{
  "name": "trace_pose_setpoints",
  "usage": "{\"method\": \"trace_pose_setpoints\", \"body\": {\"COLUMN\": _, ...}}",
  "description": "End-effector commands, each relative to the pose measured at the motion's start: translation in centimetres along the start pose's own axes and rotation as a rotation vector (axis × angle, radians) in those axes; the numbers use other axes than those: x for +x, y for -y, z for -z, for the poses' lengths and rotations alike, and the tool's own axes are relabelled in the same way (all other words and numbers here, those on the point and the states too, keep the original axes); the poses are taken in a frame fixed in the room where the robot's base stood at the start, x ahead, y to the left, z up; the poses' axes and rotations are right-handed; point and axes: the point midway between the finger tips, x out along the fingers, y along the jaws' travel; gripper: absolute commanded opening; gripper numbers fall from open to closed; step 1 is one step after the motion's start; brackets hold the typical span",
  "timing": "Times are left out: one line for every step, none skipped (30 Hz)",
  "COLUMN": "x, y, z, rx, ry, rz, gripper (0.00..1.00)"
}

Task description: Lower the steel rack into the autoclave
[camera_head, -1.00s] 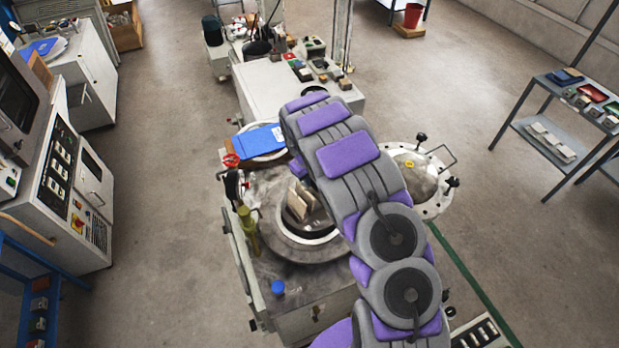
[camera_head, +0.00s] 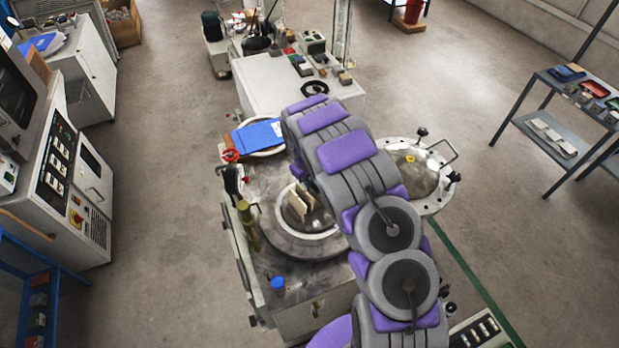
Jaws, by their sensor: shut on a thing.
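The autoclave is the pale, worn machine in the middle, with a dark top (camera_head: 272,262) and a round open mouth ringed by metal (camera_head: 296,246). Its domed lid (camera_head: 418,172) is swung open to the right. Beige tiles (camera_head: 299,204) stand upright at the mouth, seemingly in the steel rack, whose frame I cannot make out. The tiles overlap the opening in this view, and how deep they sit is unclear. My grey and purple arm arches over the right side of the mouth. My gripper and its hold are hidden behind it.
A blue folder (camera_head: 258,135) lies behind the mouth. A red knob (camera_head: 231,155), an olive-yellow post (camera_head: 247,228) and a blue cap (camera_head: 278,283) stand on the autoclave's top. Control cabinets (camera_head: 75,175) are at left, a shelf rack (camera_head: 555,140) at right. Floor on both sides is clear.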

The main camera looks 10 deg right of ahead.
Motion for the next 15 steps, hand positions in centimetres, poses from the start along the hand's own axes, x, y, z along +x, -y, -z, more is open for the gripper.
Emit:
{"method": "trace_pose_setpoints", "body": {"x": 0.2, "y": 0.0, "z": 0.1, "rx": 0.0, "ry": -0.002, "rz": -0.001, "gripper": 0.0}}
{"method": "trace_pose_setpoints", "body": {"x": 0.3, "y": 0.0, "z": 0.1, "rx": 0.0, "ry": -0.002, "rz": -0.001, "gripper": 0.0}}
{"method": "trace_pose_setpoints", "body": {"x": 0.5, "y": 0.0, "z": 0.1, "rx": 0.0, "ry": -0.002, "rz": -0.001, "gripper": 0.0}}
{"method": "trace_pose_setpoints", "body": {"x": 0.6, "y": 0.1, "z": 0.1, "rx": -0.001, "ry": -0.002, "rz": -0.001, "gripper": 0.0}}
{"method": "trace_pose_setpoints", "body": {"x": 0.8, "y": 0.1, "z": 0.1, "rx": -0.001, "ry": -0.002, "rz": -0.001, "gripper": 0.0}}
{"method": "trace_pose_setpoints", "body": {"x": 0.9, "y": 0.1, "z": 0.1, "rx": -0.001, "ry": -0.001, "rz": -0.001, "gripper": 0.0}}
{"method": "trace_pose_setpoints", "body": {"x": 1.1, "y": 0.1, "z": 0.1, "rx": -0.001, "ry": -0.001, "rz": -0.001, "gripper": 0.0}}
{"method": "trace_pose_setpoints", "body": {"x": 1.2, "y": 0.2, "z": 0.0, "rx": -0.001, "ry": -0.001, "rz": -0.001, "gripper": 0.0}}
{"method": "trace_pose_setpoints", "body": {"x": 1.4, "y": 0.2, "z": 0.0, "rx": -0.001, "ry": -0.001, "rz": -0.001, "gripper": 0.0}}
{"method": "trace_pose_setpoints", "body": {"x": 1.5, "y": 0.2, "z": 0.0, "rx": -0.001, "ry": -0.001, "rz": -0.001, "gripper": 0.0}}
{"method": "trace_pose_setpoints", "body": {"x": 1.7, "y": 0.2, "z": 0.0, "rx": -0.001, "ry": -0.001, "rz": -0.001, "gripper": 0.0}}
{"method": "trace_pose_setpoints", "body": {"x": 1.9, "y": 0.3, "z": 0.0, "rx": -0.001, "ry": -0.001, "rz": -0.001, "gripper": 0.0}}
{"method": "trace_pose_setpoints", "body": {"x": 2.0, "y": 0.3, "z": 0.0, "rx": -0.001, "ry": -0.001, "rz": 0.0, "gripper": 0.0}}
{"method": "trace_pose_setpoints", "body": {"x": 2.1, "y": 0.3, "z": 0.0, "rx": -0.001, "ry": 0.0, "rz": 0.0, "gripper": 0.0}}
{"method": "trace_pose_setpoints", "body": {"x": 2.3, "y": 0.4, "z": 0.0, "rx": -0.001, "ry": 0.0, "rz": 0.0, "gripper": 0.0}}
